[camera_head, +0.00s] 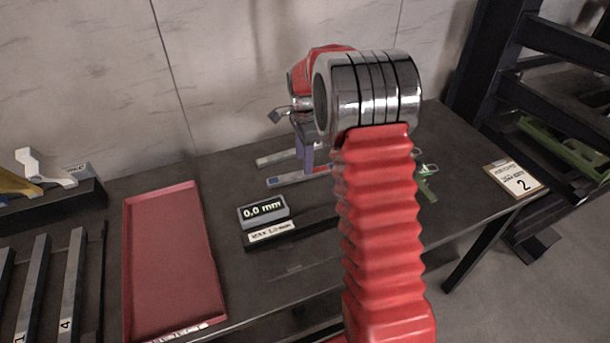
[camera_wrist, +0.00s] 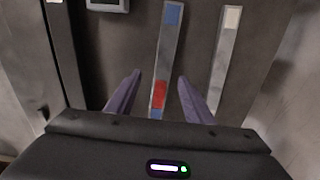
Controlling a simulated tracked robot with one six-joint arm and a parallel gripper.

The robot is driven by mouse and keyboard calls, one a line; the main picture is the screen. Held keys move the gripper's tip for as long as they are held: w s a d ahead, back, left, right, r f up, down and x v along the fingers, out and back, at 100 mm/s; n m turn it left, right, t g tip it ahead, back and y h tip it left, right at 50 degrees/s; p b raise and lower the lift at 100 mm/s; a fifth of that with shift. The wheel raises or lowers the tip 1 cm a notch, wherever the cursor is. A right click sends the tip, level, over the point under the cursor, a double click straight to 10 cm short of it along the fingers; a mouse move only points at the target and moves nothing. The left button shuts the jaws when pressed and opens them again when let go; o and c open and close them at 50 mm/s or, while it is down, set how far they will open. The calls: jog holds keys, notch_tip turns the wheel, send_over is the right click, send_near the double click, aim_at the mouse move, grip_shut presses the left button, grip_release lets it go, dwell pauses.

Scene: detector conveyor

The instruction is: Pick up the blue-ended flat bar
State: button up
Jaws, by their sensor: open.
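The blue-ended flat bar (camera_head: 290,180) lies on the dark table in the head view, its blue end to the left and a red part near my gripper. In the wrist view this grey bar (camera_wrist: 166,50) runs lengthwise between my fingers, with blue at the far end, and red then blue nearer the palm. My gripper (camera_wrist: 159,76) is open, one finger on either side of the bar, with no visible contact. In the head view my gripper (camera_head: 304,168) points down over the bar; my arm hides the bar's right end.
A second, pale-ended flat bar (camera_head: 275,159) lies behind; it is to the right in the wrist view (camera_wrist: 226,60). A gauge reading 0,0 mm (camera_head: 263,210) stands in front. A red tray (camera_head: 170,265) is at left, a card marked 2 (camera_head: 515,178) at right.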

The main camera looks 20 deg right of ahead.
aim_at(322, 170)
jog(key=shift+w+d+f, duration=0.1)
jog(key=shift+w+f, duration=0.05)
jog(key=shift+f, duration=1.15)
jog(key=shift+w+d+f, duration=0.1)
jog(key=shift+w+f, duration=0.05)
jog(key=shift+f, duration=1.1)
jog(key=c, duration=1.2)
grip_shut()
jog(key=shift+w+r, duration=0.1)
